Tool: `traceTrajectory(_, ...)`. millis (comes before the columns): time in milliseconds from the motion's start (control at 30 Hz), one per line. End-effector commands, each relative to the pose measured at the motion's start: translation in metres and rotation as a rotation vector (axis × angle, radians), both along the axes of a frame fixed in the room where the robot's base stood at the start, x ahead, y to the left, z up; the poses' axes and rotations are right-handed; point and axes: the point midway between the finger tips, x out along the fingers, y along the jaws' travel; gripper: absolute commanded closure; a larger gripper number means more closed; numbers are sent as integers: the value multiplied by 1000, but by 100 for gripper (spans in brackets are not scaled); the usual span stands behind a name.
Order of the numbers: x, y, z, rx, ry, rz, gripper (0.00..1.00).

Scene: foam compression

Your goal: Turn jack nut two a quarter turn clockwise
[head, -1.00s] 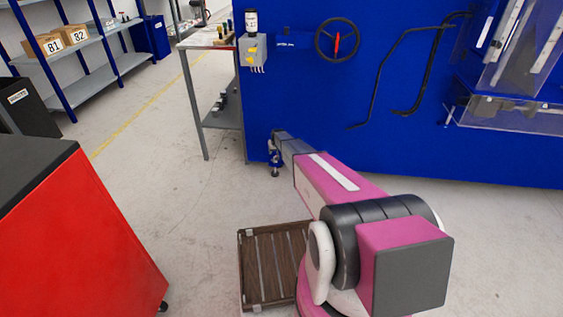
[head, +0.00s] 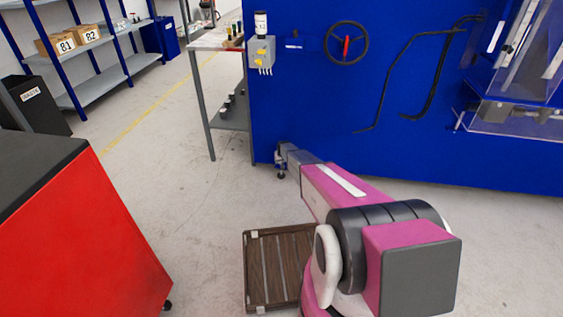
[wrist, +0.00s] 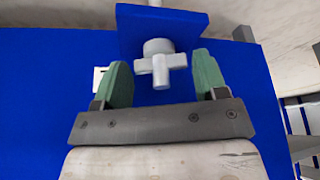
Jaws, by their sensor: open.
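The jack nut (wrist: 158,64) is a pale grey cross-shaped piece with a round hub, below a blue plate (wrist: 188,22) in the wrist view. My gripper (wrist: 163,74) is open, with one green-padded finger on either side of the nut. Gaps show on both sides, so the fingers look apart from it. In the head view my gripper (head: 284,156) is at the lower left corner of the blue machine (head: 320,120). A small dark foot (head: 281,175) shows under it; the nut itself is hidden there. No number marking is readable on the nut.
A red cabinet (head: 75,235) stands at the left front. A brown slatted platform (head: 270,268) lies on the floor beside my arm. A grey workbench (head: 222,42) adjoins the machine's left end. Open floor (head: 185,190) lies between cabinet and machine.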

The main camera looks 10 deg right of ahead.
Motion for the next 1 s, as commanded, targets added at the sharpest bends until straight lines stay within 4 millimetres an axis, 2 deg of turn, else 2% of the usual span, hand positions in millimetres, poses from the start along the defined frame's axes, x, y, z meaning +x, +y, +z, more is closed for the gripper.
traceTrajectory(67,0,0,0,0,0,0,34)
traceTrajectory(100,0,0,0,0,0,0,41)
traceTrajectory(200,0,0,0,0,0,0,69)
traceTrajectory(467,0,0,1,-1,1,-33,68)
traceTrajectory(1000,0,4,1,0,1,-357,68)
